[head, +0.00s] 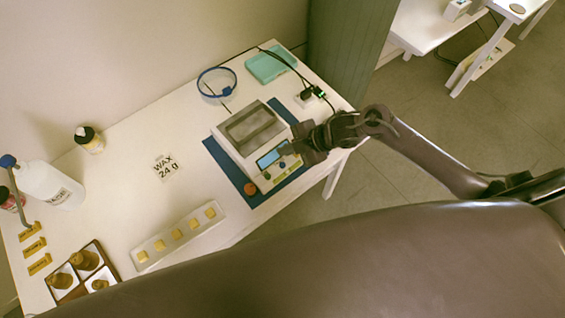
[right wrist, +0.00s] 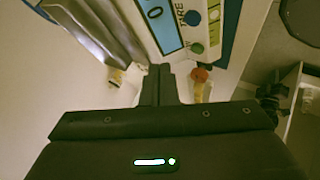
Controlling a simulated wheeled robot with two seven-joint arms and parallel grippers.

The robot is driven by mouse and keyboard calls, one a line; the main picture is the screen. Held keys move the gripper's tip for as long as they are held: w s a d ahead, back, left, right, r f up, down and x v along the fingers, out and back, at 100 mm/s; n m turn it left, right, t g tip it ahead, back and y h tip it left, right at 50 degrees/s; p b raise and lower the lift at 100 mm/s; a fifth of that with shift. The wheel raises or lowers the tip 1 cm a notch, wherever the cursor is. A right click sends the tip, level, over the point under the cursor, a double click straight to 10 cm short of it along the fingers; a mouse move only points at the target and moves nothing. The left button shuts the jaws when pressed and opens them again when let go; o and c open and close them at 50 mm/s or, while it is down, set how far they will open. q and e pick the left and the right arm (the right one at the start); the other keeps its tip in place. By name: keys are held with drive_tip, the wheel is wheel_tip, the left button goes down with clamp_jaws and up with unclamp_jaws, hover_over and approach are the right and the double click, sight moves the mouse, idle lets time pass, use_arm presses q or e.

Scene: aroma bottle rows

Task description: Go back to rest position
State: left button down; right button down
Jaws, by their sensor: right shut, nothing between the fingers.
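My right gripper (head: 291,148) is above the front right corner of a white digital scale (head: 236,149) in the head view. In the right wrist view the two fingers of my right gripper (right wrist: 158,80) are together with nothing between them. The scale's blue display (right wrist: 158,22) and its buttons show just beyond the fingers. I cannot tell whether the fingers touch the scale. My left gripper is not in view.
The scale stands on a blue mat (head: 223,163) on a white table (head: 120,190). A long tray (head: 150,256) of yellow blocks, a sectioned wooden box (head: 107,250), a white bottle (head: 60,190) and a teal tray (head: 271,74) stand around it. Open floor lies right of the table.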

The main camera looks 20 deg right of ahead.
drive_tip(key=shift+a, duration=0.1)
idle(0.3)
drive_tip(key=s+a+r+m+t+h, duration=0.25)
drive_tip(key=r+m+h, duration=0.25)
drive_tip(key=r+m, duration=0.3)
drive_tip(key=s+d+r+m+g+h, duration=0.4)
drive_tip(key=s+d+m, duration=0.4)
drive_tip(key=s+m, duration=0.4)
wheel_tip(320, 180, down, 32)
drive_tip(key=s+y+b, duration=0.1)
drive_tip(key=b, duration=0.2)
drive_tip(key=s+d+f+n+g+b, duration=0.1)
drive_tip(key=s+d+f+g+b, duration=0.1)
drive_tip(key=s+f, duration=1.8)
drive_tip(key=shift+d+f, duration=0.55)
drive_tip(key=shift+f, duration=0.05)
